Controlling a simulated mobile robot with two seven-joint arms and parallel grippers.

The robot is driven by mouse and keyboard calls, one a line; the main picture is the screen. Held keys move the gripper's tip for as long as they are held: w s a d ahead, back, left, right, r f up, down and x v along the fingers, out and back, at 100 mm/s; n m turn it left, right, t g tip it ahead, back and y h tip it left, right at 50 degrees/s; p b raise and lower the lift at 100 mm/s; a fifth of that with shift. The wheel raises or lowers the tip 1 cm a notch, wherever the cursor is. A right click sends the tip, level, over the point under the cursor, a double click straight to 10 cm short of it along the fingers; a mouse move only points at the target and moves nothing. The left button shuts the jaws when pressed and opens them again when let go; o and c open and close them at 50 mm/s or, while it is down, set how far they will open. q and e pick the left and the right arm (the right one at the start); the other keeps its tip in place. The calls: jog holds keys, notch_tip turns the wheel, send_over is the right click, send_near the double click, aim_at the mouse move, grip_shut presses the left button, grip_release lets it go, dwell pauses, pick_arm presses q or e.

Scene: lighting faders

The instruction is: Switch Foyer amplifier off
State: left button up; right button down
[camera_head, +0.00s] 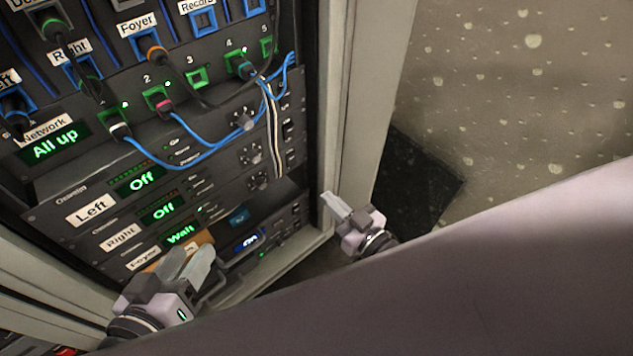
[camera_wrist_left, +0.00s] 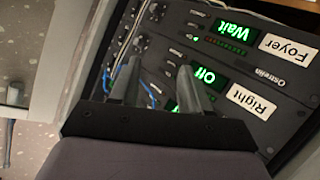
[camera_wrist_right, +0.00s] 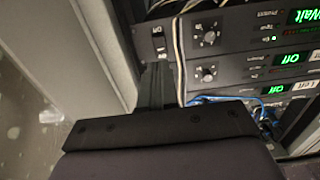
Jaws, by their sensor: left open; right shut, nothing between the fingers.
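The Foyer amplifier is the lowest of three stacked black units in the head view. Its label (camera_head: 143,258) is partly covered by my left gripper, and its green display (camera_head: 180,235) reads "Wait". The display also shows in the left wrist view (camera_wrist_left: 230,38) and at the right wrist view's upper right edge (camera_wrist_right: 305,15). A dark rocker switch (camera_wrist_right: 157,40) shows by a knob in the right wrist view. My right gripper (camera_head: 335,205) is shut and empty at the rack's right edge, its fingertips close to that switch; contact is unclear. My left gripper (camera_head: 185,265) is open and empty before the rack's lower left.
The Left amplifier display (camera_head: 142,180) and Right amplifier display (camera_head: 163,211) read "Off". Blue cables (camera_head: 190,165) and striped cables (camera_head: 270,120) hang across the panels. The network display (camera_head: 55,143) reads "All up". A pale rack post (camera_head: 360,100) borders the right; speckled floor lies beyond.

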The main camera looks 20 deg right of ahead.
pick_arm(q)
jog(key=shift+s+a+r+y, duration=0.1)
jog(key=shift+a+y, duration=0.2)
jog(key=shift+a, duration=0.1)
pick_arm(e)
jog(key=shift+v, duration=1.7)
pick_arm(q)
jog(key=shift+p, duration=0.3)
